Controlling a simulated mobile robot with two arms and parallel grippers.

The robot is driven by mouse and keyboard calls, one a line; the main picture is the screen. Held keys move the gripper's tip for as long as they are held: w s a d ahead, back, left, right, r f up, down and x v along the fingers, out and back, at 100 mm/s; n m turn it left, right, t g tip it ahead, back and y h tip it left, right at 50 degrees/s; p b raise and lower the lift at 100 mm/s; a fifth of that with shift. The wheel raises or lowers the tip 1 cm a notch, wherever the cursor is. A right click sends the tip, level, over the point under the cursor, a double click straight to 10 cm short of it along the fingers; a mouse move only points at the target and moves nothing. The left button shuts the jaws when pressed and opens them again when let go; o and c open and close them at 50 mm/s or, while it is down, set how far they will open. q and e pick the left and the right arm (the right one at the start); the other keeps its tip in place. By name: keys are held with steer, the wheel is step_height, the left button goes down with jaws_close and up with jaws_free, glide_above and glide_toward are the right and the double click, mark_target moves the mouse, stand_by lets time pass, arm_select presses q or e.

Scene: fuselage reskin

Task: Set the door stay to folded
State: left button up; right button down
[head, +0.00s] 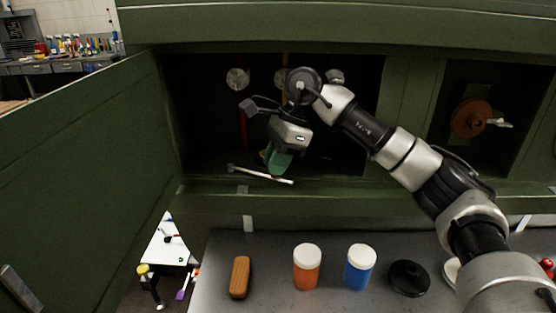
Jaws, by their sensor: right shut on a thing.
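The door stay (262,174) is a thin pale rod at the lower front edge of the open bay, tilted slightly down to the right. My right gripper (276,164) reaches into the bay from the right and points down at the rod. Its green-tipped fingers are shut on the door stay, though the exact contact is partly hidden. The green door (80,170) stands swung open at the left. My left gripper is not in view.
Below the bay, a grey bench holds a brown wooden-looking block (240,277), an orange jar (307,268), a blue jar (359,268) and a black disc (408,278). A rust-coloured round fitting (470,118) sits in the right recess. The bay's left part is open.

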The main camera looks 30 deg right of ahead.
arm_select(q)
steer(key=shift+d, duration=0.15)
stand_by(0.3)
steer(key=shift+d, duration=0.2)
arm_select(e)
steer(key=c, duration=1.1)
jaws_free()
steer(key=shift+o, duration=0.2)
